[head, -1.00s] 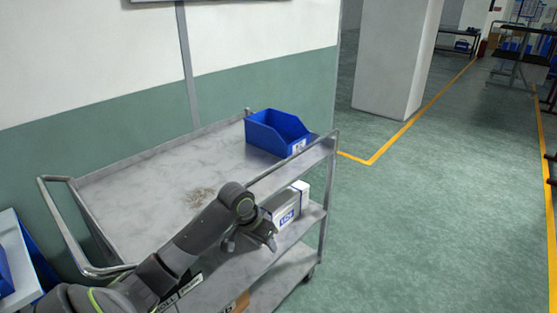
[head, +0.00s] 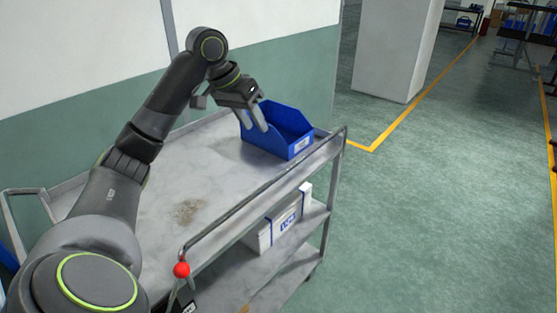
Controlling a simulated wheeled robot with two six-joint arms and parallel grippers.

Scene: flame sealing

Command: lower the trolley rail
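The grey metal trolley (head: 215,165) stands in the middle of the head view. Its rail (head: 262,190) is a tube running above the near long side, over the top shelf's edge. A red ball knob (head: 181,270) shows at the rail's near left end. My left gripper (head: 254,124) is over the far part of the top shelf, at the left side of a blue bin (head: 291,143). Its two pale fingers are apart and point down; whether they touch the bin I cannot tell. My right gripper is out of view.
A white box with blue markings (head: 268,232) sits on the shelf below. My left arm crosses over the trolley's left part. A wall is behind the trolley. Green floor (head: 430,200) with yellow lines lies open to the right, past a white pillar (head: 395,50).

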